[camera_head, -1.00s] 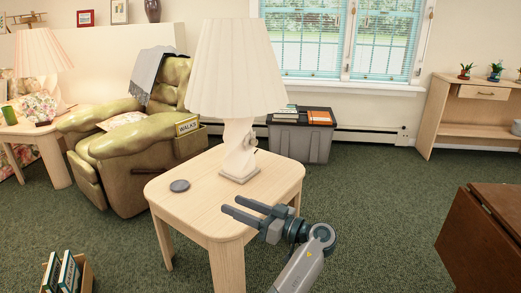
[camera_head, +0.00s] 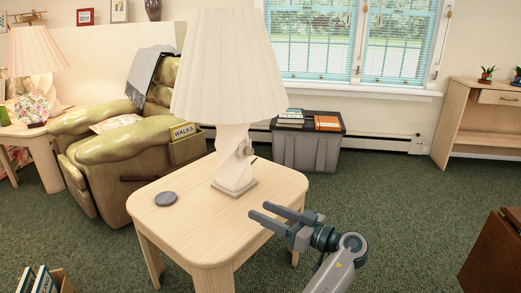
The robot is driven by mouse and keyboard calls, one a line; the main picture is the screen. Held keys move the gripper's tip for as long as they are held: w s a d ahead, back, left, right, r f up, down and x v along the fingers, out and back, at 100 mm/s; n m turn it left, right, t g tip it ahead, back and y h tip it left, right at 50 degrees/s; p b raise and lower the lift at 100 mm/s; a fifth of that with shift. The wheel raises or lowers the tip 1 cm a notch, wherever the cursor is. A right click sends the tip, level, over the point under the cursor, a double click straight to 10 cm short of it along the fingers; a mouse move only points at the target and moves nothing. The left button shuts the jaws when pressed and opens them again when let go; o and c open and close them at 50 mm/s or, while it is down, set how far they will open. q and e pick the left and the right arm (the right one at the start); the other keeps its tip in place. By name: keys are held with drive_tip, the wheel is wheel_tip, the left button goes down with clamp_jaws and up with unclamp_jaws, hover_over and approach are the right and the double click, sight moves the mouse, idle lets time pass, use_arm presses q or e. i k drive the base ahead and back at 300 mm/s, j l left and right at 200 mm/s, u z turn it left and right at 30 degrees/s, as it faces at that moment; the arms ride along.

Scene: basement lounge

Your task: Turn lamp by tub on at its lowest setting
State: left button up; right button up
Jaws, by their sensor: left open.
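The lamp (camera_head: 233,160) stands upright on a light wood side table (camera_head: 190,228). It has a white pleated shade (camera_head: 228,68) and a twisted pale base. A small knob (camera_head: 246,148) shows on the right side of the base, below the shade. The grey tub (camera_head: 307,150) stands behind the table, by the wall under the window. I cannot tell whether the lamp is lit.
A dark round disc (camera_head: 166,198) lies on the table, left of the lamp. A green armchair (camera_head: 120,160) stands close behind on the left. Another lamp (camera_head: 40,60) stands at the far left. Open carpet (camera_head: 400,205) lies to the right.

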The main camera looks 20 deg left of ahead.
sight(249, 151)
drive_tip(key=i, duration=0.9)
